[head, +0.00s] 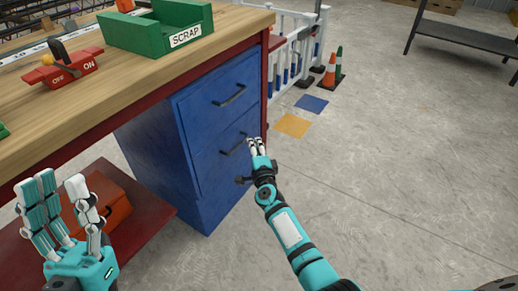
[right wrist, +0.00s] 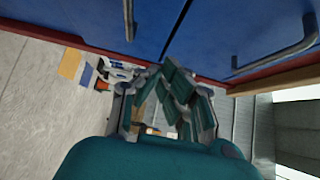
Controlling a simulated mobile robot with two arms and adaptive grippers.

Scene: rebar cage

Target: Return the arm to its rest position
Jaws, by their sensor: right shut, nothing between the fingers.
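My right arm reaches up from the bottom of the head view. Its gripper (head: 256,143) is shut and empty, in front of the blue drawer cabinet (head: 200,195) near the lower drawer handle (head: 233,146). I cannot tell if it touches the cabinet. The right wrist view shows the gripper's bunched fingers (right wrist: 172,90) close to the blue drawer fronts (right wrist: 215,40), with nothing between them. My left gripper (head: 60,190) is at the lower left of the head view, fingers up and apart, open and empty, beside the workbench.
The wooden workbench (head: 120,80) holds a green SCRAP bin (head: 155,30) and a red ON/OFF switch box (head: 62,72). An orange-red toolbox (head: 108,205) sits on the low red shelf. Traffic cones (head: 331,70) and a white fence stand behind.

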